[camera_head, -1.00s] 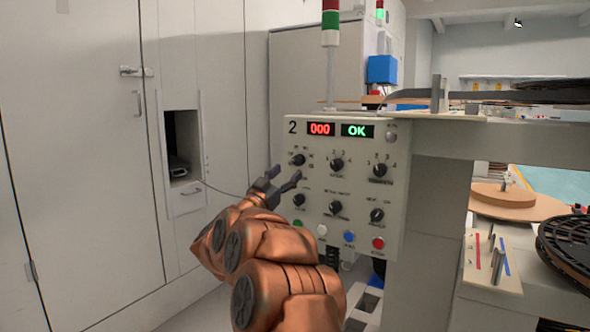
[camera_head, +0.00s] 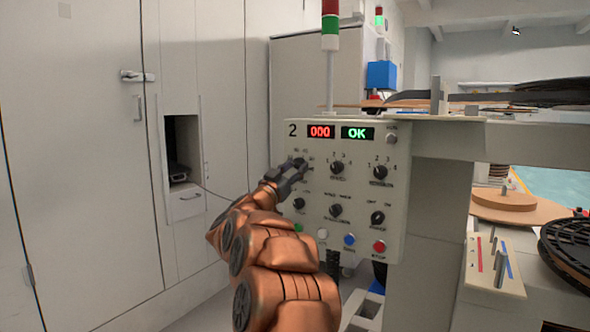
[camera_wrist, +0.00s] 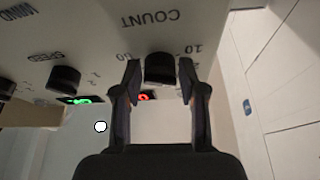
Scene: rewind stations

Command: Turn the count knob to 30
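The count knob (camera_wrist: 160,68) is black and sits under the word COUNT in the upside-down wrist view. A mark reading 10 shows beside it, and another number is partly hidden by a finger. My gripper (camera_wrist: 160,78) is open, with one finger on each side of the knob and a small gap at both sides. In the head view my gripper (camera_head: 287,173) is at the upper-left knob of the panel (camera_head: 360,190), partly covering it. The knob's pointer cannot be made out.
The panel carries several other black knobs, among them a speed knob (camera_wrist: 64,79). A red display (camera_head: 320,131) reads 000 and a green one (camera_head: 357,132) reads OK. Below are a blue button (camera_head: 349,240) and a red button (camera_head: 379,247). Tall cabinets (camera_head: 75,150) stand left.

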